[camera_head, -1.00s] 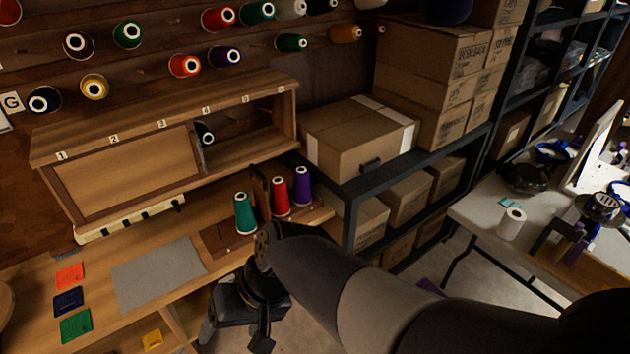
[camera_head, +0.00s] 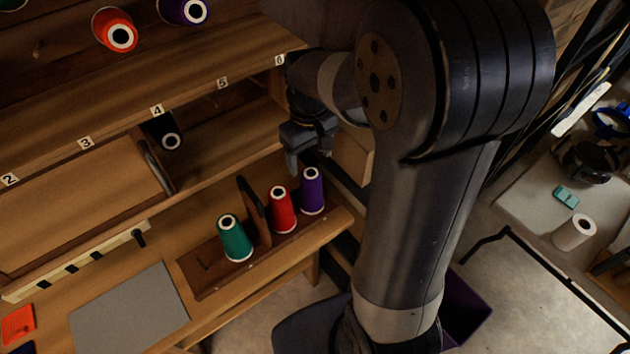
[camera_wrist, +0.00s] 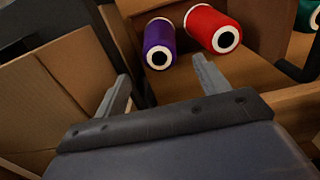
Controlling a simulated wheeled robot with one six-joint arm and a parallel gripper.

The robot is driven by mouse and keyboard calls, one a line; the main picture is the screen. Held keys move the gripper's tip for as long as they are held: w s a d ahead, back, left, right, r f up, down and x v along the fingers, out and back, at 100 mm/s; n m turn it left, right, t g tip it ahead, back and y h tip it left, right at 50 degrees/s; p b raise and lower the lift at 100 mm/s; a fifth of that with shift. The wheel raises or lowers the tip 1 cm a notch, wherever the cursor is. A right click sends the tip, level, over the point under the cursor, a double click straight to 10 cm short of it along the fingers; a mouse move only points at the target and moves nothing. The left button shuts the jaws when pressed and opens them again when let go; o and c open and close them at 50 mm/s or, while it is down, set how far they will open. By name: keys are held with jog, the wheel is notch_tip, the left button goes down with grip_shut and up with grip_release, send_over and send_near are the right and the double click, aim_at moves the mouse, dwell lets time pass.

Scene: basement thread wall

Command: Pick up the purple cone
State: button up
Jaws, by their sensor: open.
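The purple cone (camera_head: 312,190) stands upright at the right end of a small wooden stand (camera_head: 213,280) on the bench. A red cone (camera_head: 283,211) is just left of it and a green cone (camera_head: 235,238) is further left. My gripper (camera_head: 305,158) is above and slightly left of the purple cone in the head view, pointing down, apart from it. In the wrist view my gripper (camera_wrist: 165,88) has its two fingers spread and nothing between them. The purple cone (camera_wrist: 159,44) and the red cone (camera_wrist: 213,28) show beyond the fingers.
A dark upright divider (camera_head: 253,212) stands between the green and red cones. The wooden shelf unit (camera_head: 225,100) rises behind, with a dark cone (camera_head: 165,133) in it. Cardboard boxes (camera_wrist: 60,90) are close by my gripper. A grey mat (camera_head: 130,310) lies on the bench.

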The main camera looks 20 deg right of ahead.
aim_at(311, 179)
notch_tip(311, 179, down, 8)
jog(key=shift+s+f, duration=0.1)
jog(key=shift+f, duration=0.05)
dwell(0.4)
jog(key=shift+c, duration=0.5)
jog(key=c, duration=1)
jog(key=shift+c, duration=0.7)
